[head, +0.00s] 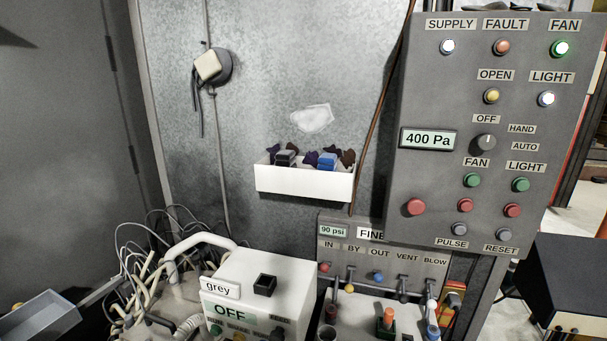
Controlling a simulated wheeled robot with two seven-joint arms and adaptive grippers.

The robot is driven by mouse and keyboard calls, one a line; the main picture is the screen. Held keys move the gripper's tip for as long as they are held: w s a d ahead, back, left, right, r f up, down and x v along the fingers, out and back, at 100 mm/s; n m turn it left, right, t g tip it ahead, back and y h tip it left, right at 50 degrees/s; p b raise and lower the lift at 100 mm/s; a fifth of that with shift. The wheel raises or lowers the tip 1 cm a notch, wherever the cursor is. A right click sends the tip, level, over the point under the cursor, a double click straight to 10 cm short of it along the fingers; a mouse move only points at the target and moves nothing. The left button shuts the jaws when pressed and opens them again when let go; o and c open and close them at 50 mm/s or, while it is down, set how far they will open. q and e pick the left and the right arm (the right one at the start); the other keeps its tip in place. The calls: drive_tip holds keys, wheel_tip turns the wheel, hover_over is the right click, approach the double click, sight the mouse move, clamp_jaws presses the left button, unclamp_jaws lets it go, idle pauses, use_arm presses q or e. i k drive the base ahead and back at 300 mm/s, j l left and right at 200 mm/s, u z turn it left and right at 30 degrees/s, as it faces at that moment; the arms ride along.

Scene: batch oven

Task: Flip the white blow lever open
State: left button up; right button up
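A grey valve panel (335,251) at the lower middle carries the labels IN, BY, OUT, VENT and BLOW, with a small 90 psi display. Under the BLOW label, at the panel's right end, a whitish lever (431,308) shows small near the bottom of the view. Its exact angle is hard to tell. Next to it on the left, under VENT, is a dark lever (403,294). A blue knob (377,277) is under OUT and a red knob (325,267) is under IN. Neither of my grippers is in view.
A large control box (430,200) with lights and buttons overhangs the panel at the upper right. A white box (250,300) labelled grey stands left of the panel, with hoses and cables beyond. A white wall bin (305,184) hangs above. A black box (570,280) stands far right.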

sight(431, 305)
drive_tip(key=k+l+z, duration=0.1)
drive_tip(key=z, duration=0.15)
drive_tip(key=k+l+z, duration=0.1)
drive_tip(key=z, duration=0.2)
drive_tip(key=i+l+u, duration=0.1)
drive_tip(key=l, duration=0.3)
drive_tip(key=i+l, duration=0.1)
drive_tip(key=l, duration=0.25)
drive_tip(key=i+l+u, duration=0.15)
drive_tip(key=l, duration=0.25)
